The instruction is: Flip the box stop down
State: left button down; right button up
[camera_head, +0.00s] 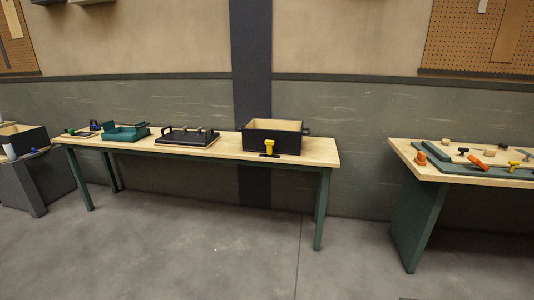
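A black open-topped box (287,142) with a light wooden inside stands near the right end of the long wooden table. A yellow T-shaped piece (269,147) is upright at the front of the box, over a small dark base; it looks like the box stop. A small dark knob or handle sticks out at the box's right side. Neither of my grippers is in view, so no contact with the box shows.
The long table (232,154) also carries a black tray (187,138), a teal tray (126,133) and small items. A second table (398,149) at right holds orange, yellow and black pieces. A grey bin (36,185) stands far left. The floor in front is clear.

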aim_at(269, 142)
jog(key=i+j+z, duration=0.2)
jog(key=i, duration=0.25)
jog(key=i+j+z, duration=0.15)
jog(key=i, duration=0.25)
jog(key=i+j+z, duration=0.2)
jog(key=i, duration=0.25)
jog(key=i+j+z, duration=0.75)
jog(key=j, duration=0.2)
jog(key=i+j+z, duration=0.1)
jog(key=j+z, duration=0.2)
jog(key=j, duration=0.05)
